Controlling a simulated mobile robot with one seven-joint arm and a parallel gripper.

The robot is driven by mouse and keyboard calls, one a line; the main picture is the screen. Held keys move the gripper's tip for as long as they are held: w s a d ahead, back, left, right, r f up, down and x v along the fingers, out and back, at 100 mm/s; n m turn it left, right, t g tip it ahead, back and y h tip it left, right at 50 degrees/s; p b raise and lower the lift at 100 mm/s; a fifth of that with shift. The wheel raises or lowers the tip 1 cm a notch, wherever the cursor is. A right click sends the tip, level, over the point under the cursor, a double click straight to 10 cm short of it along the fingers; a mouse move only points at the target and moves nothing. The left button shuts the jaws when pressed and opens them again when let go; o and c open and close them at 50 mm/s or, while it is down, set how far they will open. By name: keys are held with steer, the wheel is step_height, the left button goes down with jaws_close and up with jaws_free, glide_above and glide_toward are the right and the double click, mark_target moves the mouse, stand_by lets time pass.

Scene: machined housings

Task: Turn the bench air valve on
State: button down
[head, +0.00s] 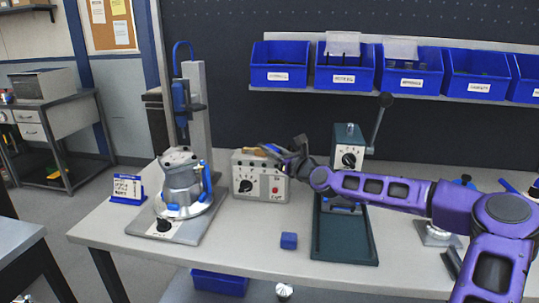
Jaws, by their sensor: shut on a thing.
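A pale grey control box (262,190) stands at the back of the bench, with a black knob (246,186) and a red button on its front. A small yellow handle (250,151) shows at its top, partly hidden by my gripper. I take it to be the air valve's handle, but no label for it is readable. My gripper (268,152) reaches in from the right at the box's top edge and is shut on the yellow handle. The fingertips are small and dark here. Which way the handle is turned is unclear.
A silver housing (180,188) sits in a fixture on the left, beside a small blue sign (128,189). A blue block (289,241) lies in front of the box. A dark green press (345,235) with a lever stands to the right. Blue bins (345,70) line the shelf.

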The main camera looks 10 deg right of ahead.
steer(key=shift+w+d+n+g+y+b, duration=0.15)
steer(key=shift+d+n+g+y+b, duration=0.4)
steer(key=shift+y, duration=0.35)
steer(key=shift+a+n, duration=0.15)
steer(key=shift+n, duration=0.1)
steer(key=c, duration=0.7)
jaws_free()
steer(key=shift+c, duration=0.2)
steer(key=p+v, duration=0.1)
steer(key=v, duration=1.6)
steer(key=shift+d, duration=0.3)
steer(key=shift+f, duration=0.15)
steer(key=shift+c, duration=0.3)
